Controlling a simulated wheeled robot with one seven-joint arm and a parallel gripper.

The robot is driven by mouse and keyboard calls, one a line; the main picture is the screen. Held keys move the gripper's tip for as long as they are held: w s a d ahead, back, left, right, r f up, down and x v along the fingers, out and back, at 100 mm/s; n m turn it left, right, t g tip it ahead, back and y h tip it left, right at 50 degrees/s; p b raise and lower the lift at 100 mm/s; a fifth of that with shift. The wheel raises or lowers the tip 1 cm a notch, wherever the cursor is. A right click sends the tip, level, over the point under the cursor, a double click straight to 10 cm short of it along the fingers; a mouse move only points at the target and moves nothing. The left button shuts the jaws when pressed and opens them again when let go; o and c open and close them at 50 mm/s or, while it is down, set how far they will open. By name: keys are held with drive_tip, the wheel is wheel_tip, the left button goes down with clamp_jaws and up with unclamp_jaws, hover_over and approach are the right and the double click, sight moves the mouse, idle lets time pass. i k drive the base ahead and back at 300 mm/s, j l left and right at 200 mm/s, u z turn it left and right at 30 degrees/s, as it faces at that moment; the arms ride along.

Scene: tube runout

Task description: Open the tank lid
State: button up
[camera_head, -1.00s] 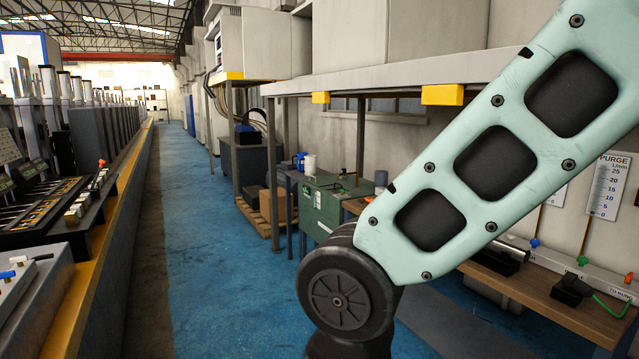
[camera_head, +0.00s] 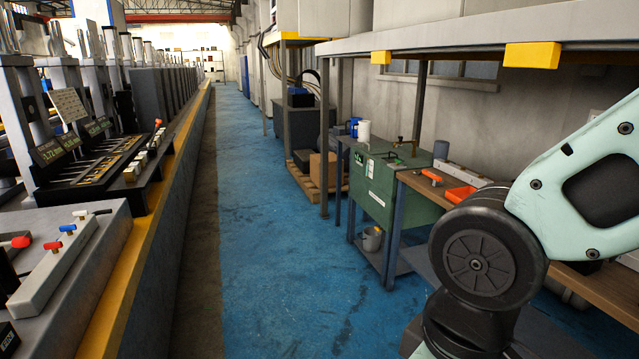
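A green metal box (camera_head: 381,199), which looks like the tank, stands right of the aisle beside a wooden-topped bench. Its flat top (camera_head: 402,157) looks closed, and a small brass-coloured fitting stands up from it. I cannot make out a separate lid edge or handle clearly. My gripper is out of view; only pale green and black links of my arm show at the right, in front of the bench.
The wooden bench (camera_head: 426,187) carries an orange tray (camera_head: 460,195) and an orange-handled tool. A grey pail (camera_head: 372,239) sits on a low shelf by the green box. An overhead shelf (camera_head: 440,42) spans above. A long machine line with a yellow edge (camera_head: 146,242) borders the left. The blue floor (camera_head: 270,270) between is clear.

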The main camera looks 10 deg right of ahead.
sight(377, 149)
drive_tip(key=i, duration=3.75)
drive_tip(key=i+l+u, duration=0.25)
drive_tip(key=i, duration=0.55)
drive_tip(key=j, duration=0.15)
